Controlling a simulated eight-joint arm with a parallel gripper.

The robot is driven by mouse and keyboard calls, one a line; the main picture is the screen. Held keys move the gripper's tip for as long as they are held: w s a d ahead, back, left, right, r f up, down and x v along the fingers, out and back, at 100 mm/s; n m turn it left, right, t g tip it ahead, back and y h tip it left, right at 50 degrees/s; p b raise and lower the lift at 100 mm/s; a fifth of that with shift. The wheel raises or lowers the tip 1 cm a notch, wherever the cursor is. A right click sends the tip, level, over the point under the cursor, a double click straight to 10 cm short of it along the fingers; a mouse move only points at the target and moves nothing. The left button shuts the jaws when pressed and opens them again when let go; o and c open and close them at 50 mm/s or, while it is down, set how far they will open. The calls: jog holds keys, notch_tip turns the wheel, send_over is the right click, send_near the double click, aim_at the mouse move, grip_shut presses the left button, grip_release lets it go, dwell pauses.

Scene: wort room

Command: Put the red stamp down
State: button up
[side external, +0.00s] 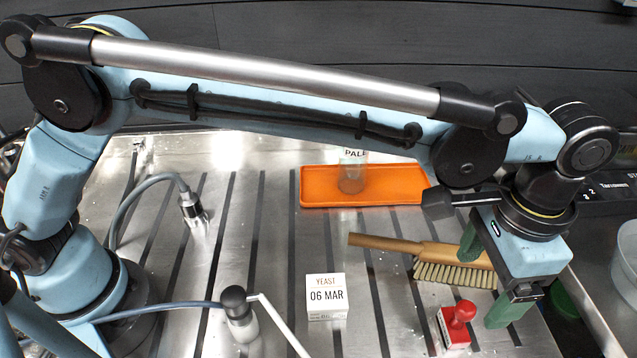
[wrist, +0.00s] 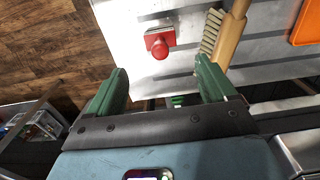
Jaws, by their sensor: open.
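The red stamp (side external: 457,322) stands upright on the slotted metal table near its front right, knob up. In the wrist view the red stamp (wrist: 159,44) lies beyond the fingertips, roughly in line with the gap between them and not touching either. My gripper (side external: 488,277) is open, with green fingers spread wide and nothing between them. In the side view it is to the right of and above the stamp. The wrist view also shows my open gripper (wrist: 161,72).
A wooden brush (side external: 425,250) lies just behind the stamp. A yeast card block (side external: 326,297) stands to the left. A dispenser nozzle (side external: 238,310) stands front left. The table's right edge is near my gripper.

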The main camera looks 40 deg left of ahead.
jog(key=shift+r, duration=0.35)
jog(key=w+a+r+n+t+h, duration=0.1)
jog(key=w+a+r+n, duration=0.15)
jog(key=a, duration=0.75)
jog(key=w+a+r+n+t, duration=0.15)
jog(key=a+r, duration=0.25)
jog(key=a, duration=0.5)
jog(key=s+a+f+n+t, duration=0.1)
jog(key=s+a, duration=0.2)
jog(key=a, duration=0.4)
jog(key=s+a+f+n+t, duration=0.2)
jog(key=a, duration=0.5)
jog(key=s+a+f+n+t+y, duration=0.1)
jog(key=s+a+f+n, duration=0.1)
jog(key=a, duration=0.5)
jog(key=shift+s+f+t, duration=0.15)
jog(key=shift+s+t, duration=0.2)
jog(key=shift+s, duration=0.5)
